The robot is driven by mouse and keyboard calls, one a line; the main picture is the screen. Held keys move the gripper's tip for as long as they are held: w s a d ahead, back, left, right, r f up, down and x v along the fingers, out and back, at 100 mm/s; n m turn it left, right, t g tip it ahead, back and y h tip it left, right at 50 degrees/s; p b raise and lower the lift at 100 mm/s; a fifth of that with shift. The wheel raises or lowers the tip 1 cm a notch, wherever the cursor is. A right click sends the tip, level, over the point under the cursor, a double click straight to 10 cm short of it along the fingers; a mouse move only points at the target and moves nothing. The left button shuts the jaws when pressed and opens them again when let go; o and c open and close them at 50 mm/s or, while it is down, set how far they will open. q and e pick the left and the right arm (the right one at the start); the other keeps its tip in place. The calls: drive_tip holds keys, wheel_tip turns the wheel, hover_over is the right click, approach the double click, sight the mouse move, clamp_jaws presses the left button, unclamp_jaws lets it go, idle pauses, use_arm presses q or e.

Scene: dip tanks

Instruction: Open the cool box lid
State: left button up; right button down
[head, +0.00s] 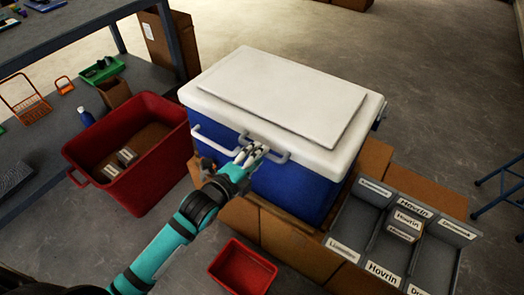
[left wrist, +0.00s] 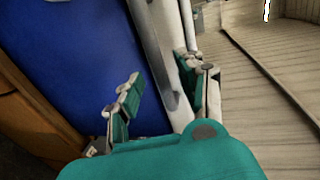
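The cool box has a blue body (head: 293,190) and a white lid (head: 285,95), which lies shut on top. A pale handle (head: 265,150) sticks out from the front of the lid. My left gripper (head: 252,153) is at this handle, its fingertips close to it. In the left wrist view, the two fingers of the left gripper (left wrist: 160,78) are spread apart. The handle bar (left wrist: 152,45) runs between them, beside the blue wall (left wrist: 80,60). I cannot tell whether a finger touches it. My right gripper is not in view.
A red crate (head: 178,163) stands left of the cool box. Brown cartons (head: 300,245) lie under and in front of it. A grey divided tray (head: 345,235) with labelled boxes is at the right, and a small red bin (head: 243,270) in front.

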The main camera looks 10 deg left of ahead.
use_arm(q)
drive_tip(key=shift+x, duration=1.4)
drive_tip(key=shift+c, duration=0.3)
clamp_jaws()
drive_tip(key=shift+w+d+f, duration=0.1)
drive_tip(key=shift+f, duration=0.1)
